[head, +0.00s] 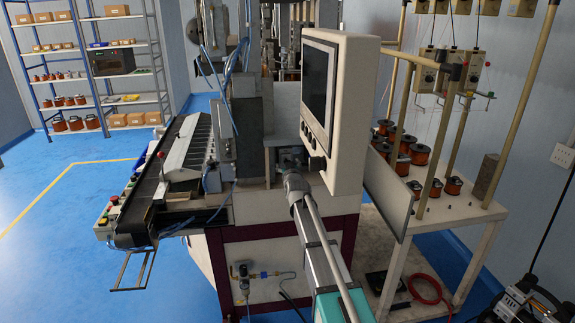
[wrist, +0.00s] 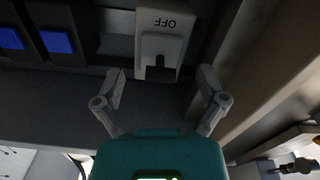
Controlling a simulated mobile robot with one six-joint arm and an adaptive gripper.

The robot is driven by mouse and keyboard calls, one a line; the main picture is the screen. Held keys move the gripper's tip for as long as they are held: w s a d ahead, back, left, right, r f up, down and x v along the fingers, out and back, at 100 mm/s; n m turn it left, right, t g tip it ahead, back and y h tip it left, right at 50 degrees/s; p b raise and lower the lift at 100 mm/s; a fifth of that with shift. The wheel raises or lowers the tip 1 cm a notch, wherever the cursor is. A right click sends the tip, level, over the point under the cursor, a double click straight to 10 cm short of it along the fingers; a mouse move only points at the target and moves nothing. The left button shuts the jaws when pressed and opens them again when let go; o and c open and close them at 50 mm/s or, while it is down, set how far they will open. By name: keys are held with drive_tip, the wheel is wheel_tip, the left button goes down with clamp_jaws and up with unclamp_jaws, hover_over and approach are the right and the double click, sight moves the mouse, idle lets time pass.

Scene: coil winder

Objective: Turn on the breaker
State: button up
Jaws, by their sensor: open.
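The breaker (wrist: 165,22) is a light grey block in the wrist view, with the word OFF reading upside down on its face. A dark notch shows at its lower edge. My gripper (wrist: 162,75) is open and empty. Its two fingers stand on either side of the breaker's lower edge, apart from it in the picture. In the head view my arm reaches up to the front of the coil winder (head: 275,215), under the control screen (head: 317,85). The fingertips and the breaker cannot be made out clearly there.
Two dark blocks with blue faces (wrist: 57,42) sit left of the breaker. A grey panel edge (wrist: 240,60) runs close to the right finger. The screen housing (head: 350,110) overhangs my arm's end. A spool table (head: 440,210) stands to the right; blue floor is clear at left.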

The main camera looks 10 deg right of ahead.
idle(0.3)
drive_tip(key=c, duration=1.2)
drive_tip(key=shift+o, duration=0.2)
drive_tip(key=r+g+p, duration=0.1)
drive_tip(key=p, duration=0.1)
drive_tip(key=shift+w+p, duration=0.15)
drive_tip(key=shift+p, duration=0.25)
drive_tip(key=g+p, duration=0.1)
drive_tip(key=p, duration=0.1)
drive_tip(key=g+p, duration=0.1)
drive_tip(key=p, duration=0.1)
drive_tip(key=shift+w+r, duration=0.1)
drive_tip(key=shift+r, duration=0.25)
drive_tip(key=shift+g+p, duration=0.5)
drive_tip(key=shift+p, duration=0.15)
drive_tip(key=shift+f, duration=0.15)
drive_tip(key=o, duration=1.2)
drive_tip(key=shift+c, duration=0.2)
drive_tip(key=shift+f+t+b, duration=0.3)
drive_tip(key=shift+f+b, duration=0.1)
drive_tip(key=shift+b, duration=0.65)
